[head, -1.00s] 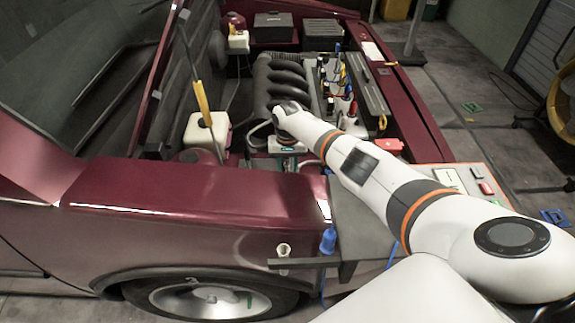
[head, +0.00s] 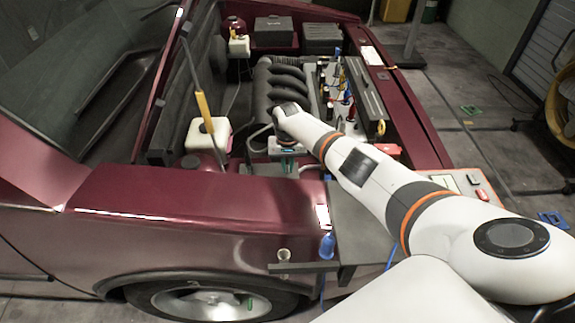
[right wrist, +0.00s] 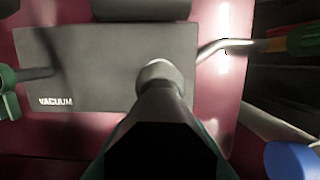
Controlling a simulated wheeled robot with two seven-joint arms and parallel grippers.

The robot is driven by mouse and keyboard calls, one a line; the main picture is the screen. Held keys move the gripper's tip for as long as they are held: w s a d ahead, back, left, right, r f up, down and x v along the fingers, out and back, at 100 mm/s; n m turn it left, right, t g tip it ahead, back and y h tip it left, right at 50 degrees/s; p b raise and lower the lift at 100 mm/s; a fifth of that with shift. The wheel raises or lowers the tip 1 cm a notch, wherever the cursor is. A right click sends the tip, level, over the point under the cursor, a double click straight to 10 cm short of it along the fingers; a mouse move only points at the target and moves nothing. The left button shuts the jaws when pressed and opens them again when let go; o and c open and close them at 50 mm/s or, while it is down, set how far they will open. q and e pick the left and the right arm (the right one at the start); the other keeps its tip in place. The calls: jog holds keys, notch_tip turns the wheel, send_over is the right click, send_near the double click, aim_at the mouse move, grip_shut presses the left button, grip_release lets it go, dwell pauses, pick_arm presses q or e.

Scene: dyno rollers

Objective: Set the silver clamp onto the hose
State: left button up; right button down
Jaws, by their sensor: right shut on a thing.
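My right gripper (head: 288,165) is low at the near edge of the open engine bay, its teal fingers partly hidden behind my wrist. In the right wrist view it is shut on a pale grey, round-ended piece (right wrist: 160,75) above a dark grey panel marked VACUUM (right wrist: 60,75). I cannot tell for sure whether this piece is the silver clamp. A thin grey hose (head: 258,133) curves beside my wrist in the head view; I cannot tell if it is the task's hose. My left gripper is not in view.
The dark red fender (head: 200,200) lies in front of the bay. A white reservoir (head: 207,135) stands left and the black ribbed manifold (head: 283,75) behind. A blue bottle (head: 328,245) stands on the side shelf. A bent metal tool (right wrist: 225,46) lies right of the wrist view's panel.

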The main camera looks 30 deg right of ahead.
aim_at(288, 170)
jog(key=shift+r, duration=0.65)
jog(key=shift+f, duration=0.15)
jog(key=c, duration=1.4)
grip_release()
jog(key=shift+c, duration=0.2)
notch_tip(288, 170, up, 12)
